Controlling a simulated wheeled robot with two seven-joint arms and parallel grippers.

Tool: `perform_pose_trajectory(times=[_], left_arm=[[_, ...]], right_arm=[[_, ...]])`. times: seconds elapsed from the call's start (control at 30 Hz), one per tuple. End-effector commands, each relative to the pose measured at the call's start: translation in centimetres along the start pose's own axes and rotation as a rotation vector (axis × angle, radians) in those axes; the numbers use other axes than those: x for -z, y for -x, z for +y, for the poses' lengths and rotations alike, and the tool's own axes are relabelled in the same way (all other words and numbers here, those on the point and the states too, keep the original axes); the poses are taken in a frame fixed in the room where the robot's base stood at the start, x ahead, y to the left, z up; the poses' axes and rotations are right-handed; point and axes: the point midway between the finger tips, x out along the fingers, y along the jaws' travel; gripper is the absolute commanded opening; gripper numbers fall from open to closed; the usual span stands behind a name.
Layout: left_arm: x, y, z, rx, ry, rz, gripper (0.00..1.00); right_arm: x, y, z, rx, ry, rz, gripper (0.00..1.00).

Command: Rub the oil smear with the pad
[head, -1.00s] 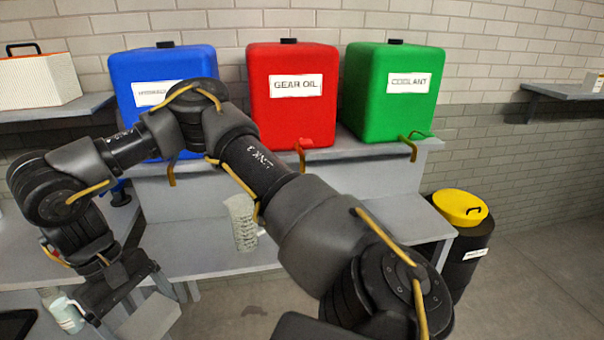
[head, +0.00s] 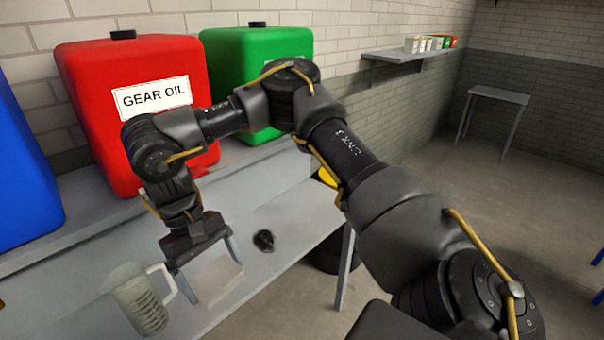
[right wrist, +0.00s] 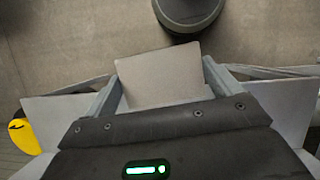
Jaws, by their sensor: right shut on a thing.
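My right gripper (head: 213,276) points down over the grey bench top (head: 275,205), shut on a flat pale pad (head: 219,284). In the right wrist view the pad (right wrist: 160,77) sits between the two grey fingers. Whether the pad touches the bench is unclear. A small dark, shiny patch (head: 264,240) lies on the bench just right of the gripper, apart from the pad. It may be the oil smear, but I cannot tell it from a small black object. My left gripper is not in view.
A translucent measuring jug (head: 138,300) with a handle stands close left of the gripper. Behind are a blue tank (head: 22,175), a red GEAR OIL tank (head: 150,75) and a green tank (head: 228,55). Open floor (head: 480,200) lies to the right.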

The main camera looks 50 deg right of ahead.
Motion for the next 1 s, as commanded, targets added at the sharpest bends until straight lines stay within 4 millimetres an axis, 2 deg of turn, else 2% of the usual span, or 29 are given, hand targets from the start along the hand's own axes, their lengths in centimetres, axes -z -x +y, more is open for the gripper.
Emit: perform_pose_trajectory(times=[0.2,0.27,0.37,0.47,0.8,1.0], left_arm=[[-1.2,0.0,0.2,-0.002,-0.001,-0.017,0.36],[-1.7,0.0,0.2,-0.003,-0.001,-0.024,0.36],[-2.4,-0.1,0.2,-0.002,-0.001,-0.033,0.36],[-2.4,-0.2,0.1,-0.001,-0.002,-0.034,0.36],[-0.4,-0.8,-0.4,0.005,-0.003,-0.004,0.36],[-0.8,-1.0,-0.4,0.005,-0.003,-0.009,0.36]], right_arm=[[0.3,-0.4,0.5,-0.022,0.052,0.0,0.72],[0.8,-0.7,0.8,-0.051,0.115,0.0,0.72],[2.2,-1.4,1.6,-0.131,0.297,0.0,0.72],[4.2,-2.4,2.5,-0.245,0.566,-0.002,0.72],[11.2,-5.2,7.0,-0.692,1.677,0.002,0.72],[13.9,-5.9,9.8,-0.893,2.169,0.009,0.72]])
